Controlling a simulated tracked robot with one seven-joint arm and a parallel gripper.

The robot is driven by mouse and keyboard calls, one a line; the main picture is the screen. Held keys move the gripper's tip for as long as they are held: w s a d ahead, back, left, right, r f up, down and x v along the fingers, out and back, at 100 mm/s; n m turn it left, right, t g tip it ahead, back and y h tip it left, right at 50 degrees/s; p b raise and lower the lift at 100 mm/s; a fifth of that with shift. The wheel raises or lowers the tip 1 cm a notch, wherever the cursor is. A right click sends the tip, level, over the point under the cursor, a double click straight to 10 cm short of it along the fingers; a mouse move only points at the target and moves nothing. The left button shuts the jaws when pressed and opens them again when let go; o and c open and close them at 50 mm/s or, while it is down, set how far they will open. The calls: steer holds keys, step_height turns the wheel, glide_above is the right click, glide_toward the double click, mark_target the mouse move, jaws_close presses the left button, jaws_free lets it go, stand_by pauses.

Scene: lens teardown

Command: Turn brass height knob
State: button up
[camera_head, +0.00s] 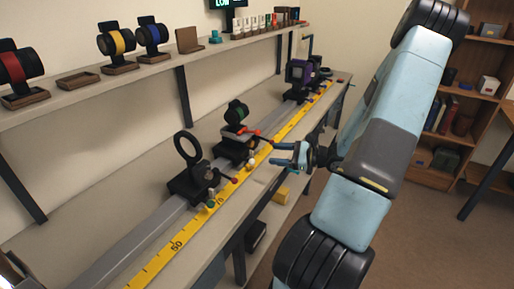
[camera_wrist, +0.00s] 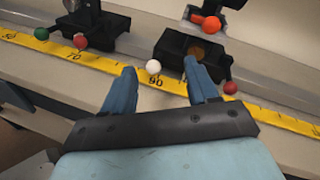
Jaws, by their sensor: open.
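A dark carriage (camera_head: 237,150) sits on the rail, with a green-faced round holder (camera_head: 237,112) above it. In the wrist view the carriage's black block (camera_wrist: 175,48) shows a dull brown-gold round part (camera_wrist: 206,51), which looks like the brass height knob. The right finger partly covers the block beside it. My gripper (camera_head: 277,154) is open and empty, on the near side of the carriage. In the wrist view my gripper (camera_wrist: 160,69) has its fingers apart, pointing at the block. A white ball knob (camera_wrist: 152,65) shows between them. I cannot tell whether a finger touches anything.
An orange-red knob (camera_wrist: 211,24) is above the block and a dark red ball (camera_wrist: 231,87) to its right. A ring-holder carriage (camera_head: 190,170) stands nearer on the rail, a purple-and-black device (camera_head: 299,73) farther along. A yellow scale (camera_head: 178,243) runs along the bench front. A shelf (camera_head: 120,75) is behind.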

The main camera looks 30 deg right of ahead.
steer(key=d+f+m+t+h, duration=0.2)
steer(key=d+f+m+t, duration=0.1)
steer(key=d+m, duration=0.15)
glide_toward(253, 145)
steer(key=x, duration=0.8)
steer(key=shift+s+r, duration=0.1)
steer(key=shift+s, duration=0.05)
